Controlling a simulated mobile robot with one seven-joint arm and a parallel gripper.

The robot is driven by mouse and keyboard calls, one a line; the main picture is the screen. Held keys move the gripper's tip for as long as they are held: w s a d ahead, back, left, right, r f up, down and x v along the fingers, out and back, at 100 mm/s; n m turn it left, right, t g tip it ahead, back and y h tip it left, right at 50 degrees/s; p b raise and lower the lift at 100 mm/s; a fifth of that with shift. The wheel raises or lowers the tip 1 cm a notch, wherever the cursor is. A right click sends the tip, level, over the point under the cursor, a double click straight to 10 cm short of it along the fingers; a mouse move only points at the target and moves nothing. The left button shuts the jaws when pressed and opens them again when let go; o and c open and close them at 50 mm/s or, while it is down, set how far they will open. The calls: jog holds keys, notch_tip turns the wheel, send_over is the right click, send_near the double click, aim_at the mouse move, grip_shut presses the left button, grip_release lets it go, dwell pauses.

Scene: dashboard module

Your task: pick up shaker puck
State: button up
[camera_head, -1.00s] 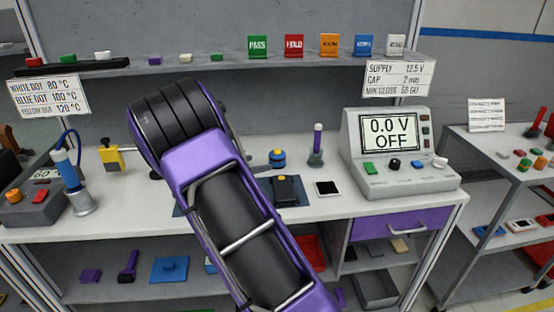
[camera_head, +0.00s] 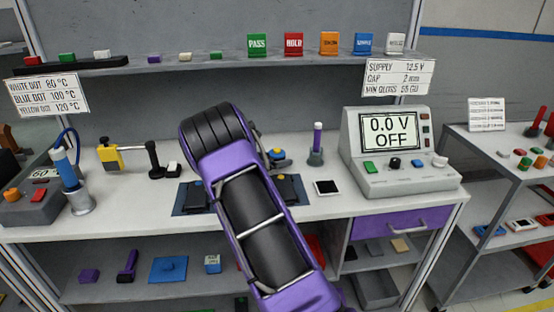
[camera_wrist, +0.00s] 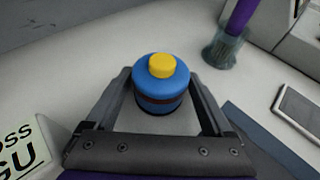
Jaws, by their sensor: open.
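The shaker puck, a blue round body with a dark band and a yellow knob on top, stands upright on the white bench. It shows large in the wrist view (camera_wrist: 161,88) and partly hidden behind my arm in the head view (camera_head: 277,154). My gripper (camera_wrist: 161,76) is open, with one finger on each side of the puck in the wrist view. I cannot tell whether either finger touches it. My arm hides most of the gripper in the head view.
A holder with a purple stick (camera_head: 317,145) stands just right of the puck. The power supply (camera_head: 395,150) is further right. A dark mat (camera_head: 310,203) with a black block and a white-framed panel (camera_head: 327,187) lie in front. A shelf (camera_head: 200,65) runs above the bench.

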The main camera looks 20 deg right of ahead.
jog(key=shift+r, duration=0.1)
grip_shut()
dwell(0.4)
